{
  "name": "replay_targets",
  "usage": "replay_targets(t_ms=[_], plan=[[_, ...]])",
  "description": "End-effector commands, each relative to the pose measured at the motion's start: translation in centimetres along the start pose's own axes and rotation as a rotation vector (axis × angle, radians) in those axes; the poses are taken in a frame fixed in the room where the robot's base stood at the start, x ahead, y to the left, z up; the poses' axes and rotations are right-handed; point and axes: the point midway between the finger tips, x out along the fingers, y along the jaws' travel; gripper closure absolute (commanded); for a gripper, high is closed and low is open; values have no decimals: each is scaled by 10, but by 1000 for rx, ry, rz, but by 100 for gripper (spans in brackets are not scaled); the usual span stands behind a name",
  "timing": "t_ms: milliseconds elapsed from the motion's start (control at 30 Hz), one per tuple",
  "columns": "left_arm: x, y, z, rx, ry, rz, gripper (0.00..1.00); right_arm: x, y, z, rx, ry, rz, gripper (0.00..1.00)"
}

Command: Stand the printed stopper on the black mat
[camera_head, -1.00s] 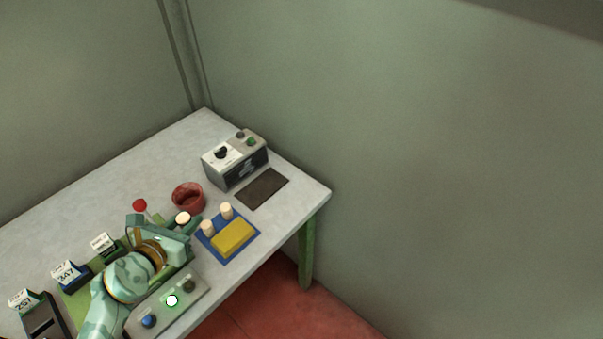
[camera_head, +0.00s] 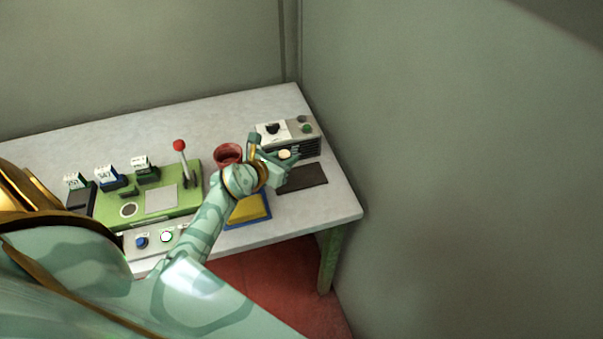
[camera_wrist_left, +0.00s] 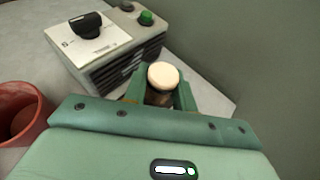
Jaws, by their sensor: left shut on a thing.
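My left gripper (camera_head: 282,161) is shut on a stopper with a pale round top (camera_head: 285,154), beside the near edge of the grey box and close to the far left part of the black mat (camera_head: 304,180). In the left wrist view the stopper's pale top (camera_wrist_left: 164,75) shows between the fingers, top up, with a dark part below it. Any print on its side cannot be made out. I cannot tell whether its base touches the mat. My right gripper is not in view.
A grey box with knobs (camera_head: 304,148) stands behind the mat. A red pot (camera_head: 228,153) is to its left. A blue tray with a yellow pad (camera_head: 250,209) is partly behind my arm. A green machine with a red-knobbed lever (camera_head: 180,146) stands further left.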

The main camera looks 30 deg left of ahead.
Motion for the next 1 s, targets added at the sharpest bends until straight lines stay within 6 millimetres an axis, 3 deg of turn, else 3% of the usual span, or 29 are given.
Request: replay_targets(t_ms=[100, 233, 467, 633, 1000], plan=[[33, -4, -22, -2, 3, -1, 98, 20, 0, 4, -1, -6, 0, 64], [53, -6, -31, 0, 2, 0, 98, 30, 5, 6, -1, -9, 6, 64], [69, -9, -39, -1, 1, -1, 98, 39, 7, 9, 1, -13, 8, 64], [82, -9, -67, -2, 4, -1, 98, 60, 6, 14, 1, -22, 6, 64], [82, -8, -68, 1, 1, -1, 98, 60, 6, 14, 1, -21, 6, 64]])
